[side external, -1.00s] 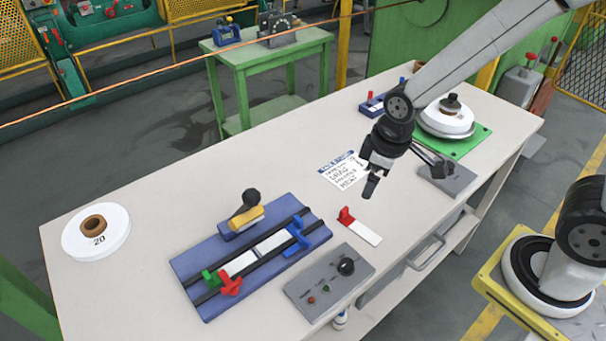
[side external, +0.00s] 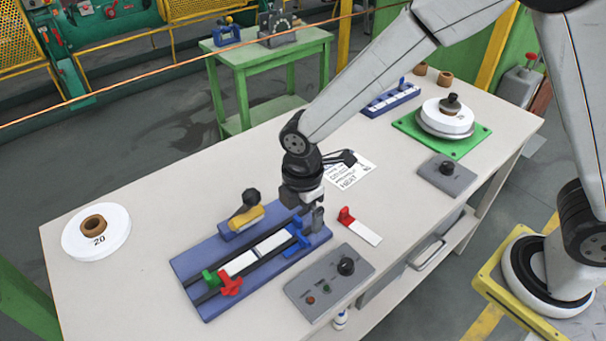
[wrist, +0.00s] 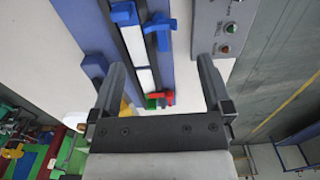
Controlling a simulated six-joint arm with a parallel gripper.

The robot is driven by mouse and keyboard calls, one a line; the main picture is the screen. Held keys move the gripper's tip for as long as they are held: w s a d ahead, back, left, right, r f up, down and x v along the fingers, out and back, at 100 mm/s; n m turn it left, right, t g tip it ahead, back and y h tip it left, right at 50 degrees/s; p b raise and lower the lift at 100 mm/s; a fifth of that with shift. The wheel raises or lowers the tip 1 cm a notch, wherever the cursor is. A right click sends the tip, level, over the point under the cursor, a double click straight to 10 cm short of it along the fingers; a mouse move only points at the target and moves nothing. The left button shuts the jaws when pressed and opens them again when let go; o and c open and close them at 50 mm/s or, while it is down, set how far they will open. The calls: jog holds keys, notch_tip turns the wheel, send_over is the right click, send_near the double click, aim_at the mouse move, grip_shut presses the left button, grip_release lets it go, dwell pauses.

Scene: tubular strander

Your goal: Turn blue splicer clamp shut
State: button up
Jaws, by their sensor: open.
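The splicer (side external: 210,262) is a blue base with two dark rails and white strips, lying on the bench. The blue clamp (side external: 298,240) sits at its right end; in the wrist view blue clamp parts (wrist: 160,27) show at the top, ahead of the fingers. A red clamp (side external: 230,285) and a green clamp (side external: 211,278) are at the other end. My gripper (side external: 307,216) is over the splicer's right end, close to the blue clamp, and partly hides that end. In the wrist view my gripper (wrist: 163,65) has its fingers wide apart with nothing held. Contact cannot be told.
A grey control box (side external: 330,285) lies in front of the splicer. A red-handled white tool (side external: 362,228) lies to the right.

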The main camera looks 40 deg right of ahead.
aim_at(303, 235)
jog(key=shift+f, duration=3.8)
jog(key=c, duration=1.3)
